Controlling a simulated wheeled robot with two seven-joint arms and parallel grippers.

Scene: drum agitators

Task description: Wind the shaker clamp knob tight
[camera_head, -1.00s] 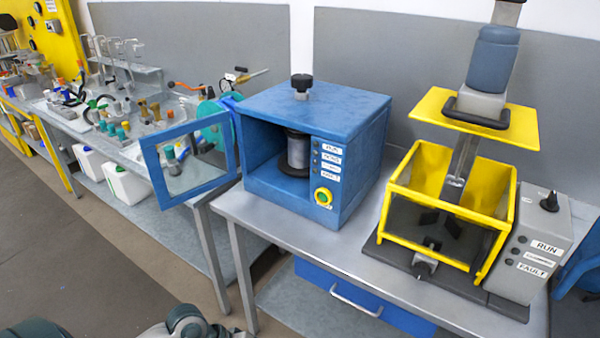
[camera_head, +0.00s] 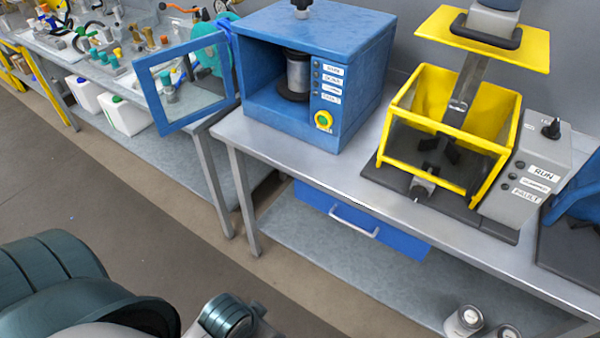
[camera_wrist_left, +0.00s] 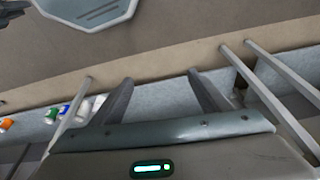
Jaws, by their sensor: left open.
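The blue shaker cabinet (camera_head: 318,52) stands on the grey bench with its window-framed door (camera_head: 163,82) swung open to the left. The black clamp knob (camera_head: 301,6) is on its top, partly cut off by the upper picture edge. A grey can (camera_head: 298,70) sits inside on a dark base; how tightly it is clamped cannot be told. My left gripper (camera_wrist_left: 160,78) is open and empty in the left wrist view, with floor and lower shelf behind its fingers. My right gripper is not in view.
A yellow-guarded agitator (camera_head: 450,110) stands right of the shaker with a grey control box (camera_head: 535,165). A blue drawer (camera_head: 360,220) hangs under the bench. Metal cans (camera_head: 465,320) sit on the lower shelf. Floor left of the bench is clear.

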